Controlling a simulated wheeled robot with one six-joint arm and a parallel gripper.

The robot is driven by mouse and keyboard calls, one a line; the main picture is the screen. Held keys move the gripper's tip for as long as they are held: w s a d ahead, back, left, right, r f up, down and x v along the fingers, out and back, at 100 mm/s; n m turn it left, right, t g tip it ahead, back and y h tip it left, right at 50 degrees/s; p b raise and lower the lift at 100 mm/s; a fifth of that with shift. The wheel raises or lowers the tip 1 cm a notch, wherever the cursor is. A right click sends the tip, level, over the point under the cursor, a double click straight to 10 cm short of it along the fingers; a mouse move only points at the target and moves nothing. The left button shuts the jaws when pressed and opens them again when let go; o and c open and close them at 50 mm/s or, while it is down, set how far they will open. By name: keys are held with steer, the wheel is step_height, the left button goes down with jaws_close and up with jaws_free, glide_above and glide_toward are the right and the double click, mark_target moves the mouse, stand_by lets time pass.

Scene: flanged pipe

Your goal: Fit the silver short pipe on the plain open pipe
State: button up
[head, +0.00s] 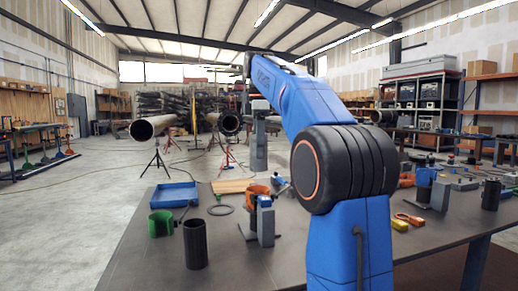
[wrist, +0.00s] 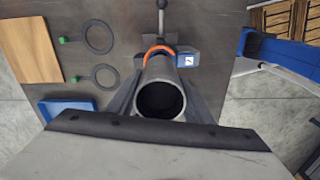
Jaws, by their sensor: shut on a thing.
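In the wrist view a grey-silver short pipe (wrist: 176,82) points its open, dark mouth at the camera. My gripper (wrist: 160,88) is shut on it, with a grey finger on each side. An orange collar (wrist: 158,50) on a small stand with a blue face shows just beyond the pipe's far end. I cannot tell whether they touch. In the head view the orange collar (head: 257,192) is on the bench, left of my blue arm. My gripper's jaws cannot be made out clearly there. I cannot tell for sure which thing is the plain open pipe.
A blue tray (head: 174,195), a green cup (head: 160,224) and a black cylinder (head: 195,245) stand on the bench's left part. A wooden board (wrist: 30,50) and two dark rings (wrist: 98,37) lie flat left of the pipe. Large pipes (head: 150,128) stand on tripods beyond the bench.

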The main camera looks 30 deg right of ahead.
mark_target(259, 162)
steer(key=shift+f, duration=2.3)
steer(key=shift+f, duration=0.15)
steer(key=shift+f, duration=1.55)
steer(key=shift+s+f, duration=0.1)
steer(key=shift+f, duration=0.35)
steer(key=o, duration=1.4)
step_height(259, 162, up, 12)
